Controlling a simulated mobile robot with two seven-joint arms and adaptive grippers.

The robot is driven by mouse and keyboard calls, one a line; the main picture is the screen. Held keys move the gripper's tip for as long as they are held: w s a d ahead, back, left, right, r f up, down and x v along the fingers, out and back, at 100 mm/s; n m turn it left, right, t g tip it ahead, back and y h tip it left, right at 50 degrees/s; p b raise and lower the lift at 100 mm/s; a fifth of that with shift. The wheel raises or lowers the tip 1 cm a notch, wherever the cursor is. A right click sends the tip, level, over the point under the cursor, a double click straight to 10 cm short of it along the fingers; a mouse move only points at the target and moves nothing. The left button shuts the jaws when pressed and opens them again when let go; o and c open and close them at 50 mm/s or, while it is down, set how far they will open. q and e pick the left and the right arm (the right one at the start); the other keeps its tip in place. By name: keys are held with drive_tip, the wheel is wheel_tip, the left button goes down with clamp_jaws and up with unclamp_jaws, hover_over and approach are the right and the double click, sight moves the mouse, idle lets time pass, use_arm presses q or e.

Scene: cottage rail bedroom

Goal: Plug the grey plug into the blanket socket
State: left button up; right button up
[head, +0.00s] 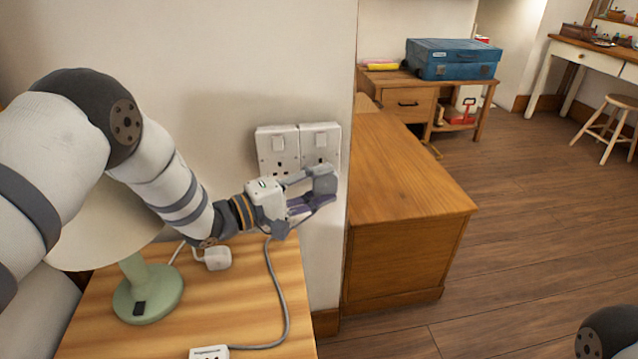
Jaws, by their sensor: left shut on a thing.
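My left gripper (316,192) is shut on the grey plug, in front of the lower part of the right-hand white wall socket (320,137). The fingers hide most of the plug, so I cannot tell whether its pins are in the holes. A grey cord (276,285) hangs from the gripper area and runs down over the table to a white block (209,352) at the bottom edge. A second white socket (277,142) sits directly to the left; its holes show empty. I cannot read any label marking the blanket socket. My right gripper is out of view.
A lamp with a green base (148,294) and a white plug (216,257) stand on the wooden bedside table (250,300). A wooden chest (410,180) stands right of the wall corner. Open floor (540,240) lies to the right.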

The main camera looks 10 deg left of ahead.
use_arm(q)
drive_tip(key=shift+w+a+f, duration=0.1)
drive_tip(key=shift+w, duration=0.15)
idle(0.3)
drive_tip(key=shift+w+a+b, duration=0.25)
drive_tip(key=shift+w+b, duration=0.15)
drive_tip(key=shift+w, duration=0.15)
drive_tip(key=shift+w+a+b, duration=0.2)
drive_tip(key=shift+w+b, duration=0.2)
drive_tip(key=shift+w, duration=0.1)
drive_tip(key=o, duration=1.3)
drive_tip(key=shift+c, duration=0.2)
